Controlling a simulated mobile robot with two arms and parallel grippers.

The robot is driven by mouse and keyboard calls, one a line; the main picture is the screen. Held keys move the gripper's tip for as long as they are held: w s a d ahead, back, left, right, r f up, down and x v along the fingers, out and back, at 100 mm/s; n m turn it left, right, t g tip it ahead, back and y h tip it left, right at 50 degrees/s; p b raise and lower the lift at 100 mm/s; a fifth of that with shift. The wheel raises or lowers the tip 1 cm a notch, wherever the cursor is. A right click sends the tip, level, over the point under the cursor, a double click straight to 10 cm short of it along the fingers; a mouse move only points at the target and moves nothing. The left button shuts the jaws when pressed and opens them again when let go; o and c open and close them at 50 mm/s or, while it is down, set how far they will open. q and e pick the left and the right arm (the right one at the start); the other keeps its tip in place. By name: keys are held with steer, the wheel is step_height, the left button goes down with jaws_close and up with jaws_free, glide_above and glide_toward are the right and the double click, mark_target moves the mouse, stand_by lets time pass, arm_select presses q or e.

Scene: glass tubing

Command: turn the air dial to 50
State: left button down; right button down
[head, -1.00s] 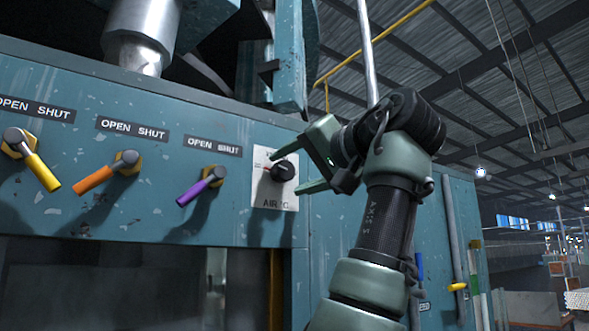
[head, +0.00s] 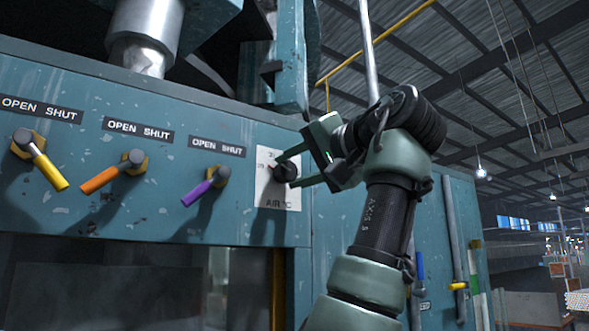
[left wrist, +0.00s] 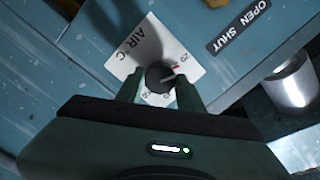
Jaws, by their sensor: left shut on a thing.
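The air dial (head: 283,173) is a round black knob on a white plate (head: 268,204) marked "AIR °C", at the right end of the teal panel. My left gripper (head: 288,171) is shut on the dial, one finger above and one below it in the head view. In the left wrist view the two fingertips (left wrist: 157,84) sit on either side of the knob (left wrist: 158,74). A pale line on the knob points to the right there, near a small red mark. My right gripper is not in view.
Yellow (head: 50,170), orange (head: 102,179) and purple (head: 198,192) levers under "OPEN SHUT" labels stand out from the panel left of the dial. A vertical metal pipe (head: 367,50) rises behind my arm. The panel between dial and purple lever is bare.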

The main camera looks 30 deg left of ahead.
arm_select(q)
steer(key=m, duration=0.3)
steer(key=shift+r+m+b, duration=0.1)
steer(key=shift+m+b, duration=0.2)
steer(key=m, duration=0.3)
steer(key=shift+m+b, duration=0.4)
steer(key=m+b, duration=0.1)
steer(key=m, duration=0.2)
steer(key=shift+m+t, duration=0.3)
steer(key=shift+m, duration=0.1)
steer(key=m, duration=0.3)
steer(key=shift+m+b, duration=0.4)
steer(key=m, duration=0.3)
steer(key=shift+m+b, duration=0.3)
steer(key=shift+b, duration=0.1)
steer(key=m, duration=0.3)
steer(key=shift+f+m+b, duration=0.2)
steer(key=shift+m+b, duration=0.15)
steer(key=shift+m, duration=0.05)
steer(key=m, duration=0.3)
steer(key=shift+m+t, duration=0.3)
steer(key=shift+f+m+b, duration=0.1)
steer(key=shift+m+b, duration=0.2)
steer(key=shift+m, duration=1)
